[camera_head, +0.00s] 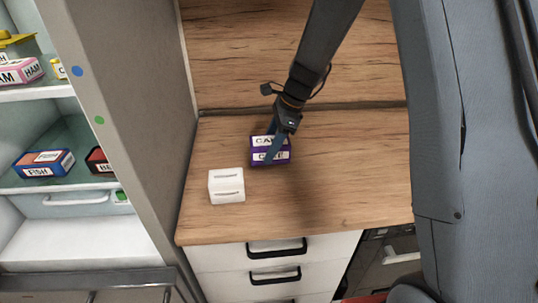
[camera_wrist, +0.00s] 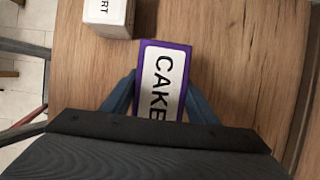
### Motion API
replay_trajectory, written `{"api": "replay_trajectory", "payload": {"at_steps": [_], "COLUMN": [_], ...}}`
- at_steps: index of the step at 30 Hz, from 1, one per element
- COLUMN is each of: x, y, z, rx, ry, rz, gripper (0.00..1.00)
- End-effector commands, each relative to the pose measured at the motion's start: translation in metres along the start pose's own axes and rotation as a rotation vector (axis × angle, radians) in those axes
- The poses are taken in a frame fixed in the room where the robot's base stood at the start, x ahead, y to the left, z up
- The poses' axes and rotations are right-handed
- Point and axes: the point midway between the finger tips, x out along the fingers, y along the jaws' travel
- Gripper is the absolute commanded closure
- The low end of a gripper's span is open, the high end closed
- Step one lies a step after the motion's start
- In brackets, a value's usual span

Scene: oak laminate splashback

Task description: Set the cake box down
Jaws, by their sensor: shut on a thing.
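The cake box (camera_head: 271,158) is purple with white labels. It is at the back left of the wooden counter in the head view, upright. My gripper (camera_head: 272,147) reaches it from above and is shut on it. In the wrist view the cake box (camera_wrist: 163,65) shows its CAKE label between the two blue fingers of my gripper (camera_wrist: 158,95). The box is on or just above the counter; I cannot tell which. Its lower part in the wrist view is hidden behind the gripper body.
A white box (camera_head: 226,185) stands on the counter (camera_head: 330,190) just left of the cake box; it also shows in the wrist view (camera_wrist: 108,18). An open fridge (camera_head: 60,215) with food boxes is at the left. The counter is clear to the right.

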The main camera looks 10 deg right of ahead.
Motion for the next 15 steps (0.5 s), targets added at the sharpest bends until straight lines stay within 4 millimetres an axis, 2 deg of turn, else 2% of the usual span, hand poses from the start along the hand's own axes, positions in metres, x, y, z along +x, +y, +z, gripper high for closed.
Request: {"api": "replay_trajectory", "payload": {"at_steps": [9,15], "x": [0.034,0.038], "y": [0.0,0.0], "z": [-0.014,-0.016], "rx": [0.001,0.0], "ry": [0.0,0.0], "rz": [0.0,-0.001], "gripper": [0.78,0.78]}}
